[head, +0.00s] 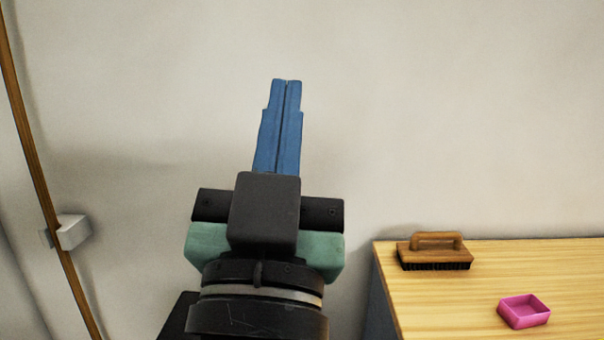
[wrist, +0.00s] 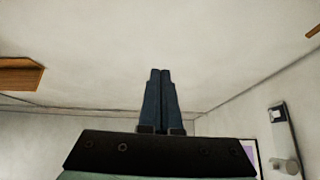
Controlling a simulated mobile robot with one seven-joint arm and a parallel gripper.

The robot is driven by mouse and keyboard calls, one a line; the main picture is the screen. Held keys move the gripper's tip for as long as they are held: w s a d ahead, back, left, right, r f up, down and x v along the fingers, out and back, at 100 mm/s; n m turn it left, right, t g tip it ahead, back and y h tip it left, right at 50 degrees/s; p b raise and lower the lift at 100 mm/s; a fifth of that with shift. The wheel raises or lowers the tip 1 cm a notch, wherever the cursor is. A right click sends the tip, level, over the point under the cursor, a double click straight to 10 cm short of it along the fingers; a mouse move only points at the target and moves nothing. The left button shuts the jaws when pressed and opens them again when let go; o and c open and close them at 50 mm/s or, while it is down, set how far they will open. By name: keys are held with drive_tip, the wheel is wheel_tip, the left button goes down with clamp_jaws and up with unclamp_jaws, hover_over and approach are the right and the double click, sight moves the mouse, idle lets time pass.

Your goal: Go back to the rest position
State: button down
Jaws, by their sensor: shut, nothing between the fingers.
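My gripper (head: 286,82) is raised in the middle of the head view, its blue fingers pointing up in front of a plain pale wall. The two fingers lie against each other, with nothing between them. In the wrist view, the gripper (wrist: 160,72) also shows shut and empty, with a pale, plain surface beyond its tips. It touches nothing in either view.
A wooden table (head: 480,290) stands at the lower right, with a brush (head: 436,254) and a small pink tray (head: 525,312) on it. A thin brown strip (head: 35,165) and a grey box (head: 73,232) are at the left. The space around my gripper is clear.

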drive_tip(key=s+d+r+n+t+y+p, duration=0.1)
drive_tip(key=s+r+p, duration=0.15)
drive_tip(key=r, duration=0.45)
drive_tip(key=s+d+r+n+t+y+p, duration=0.1)
drive_tip(key=s+r+p, duration=0.15)
drive_tip(key=r, duration=0.45)
wheel_tip(320, 180, up, 34)
drive_tip(key=p, duration=3.5)
drive_tip(key=shift+a+r, duration=0.25)
drive_tip(key=shift+a, duration=0.1)
drive_tip(key=shift+w, duration=0.1)
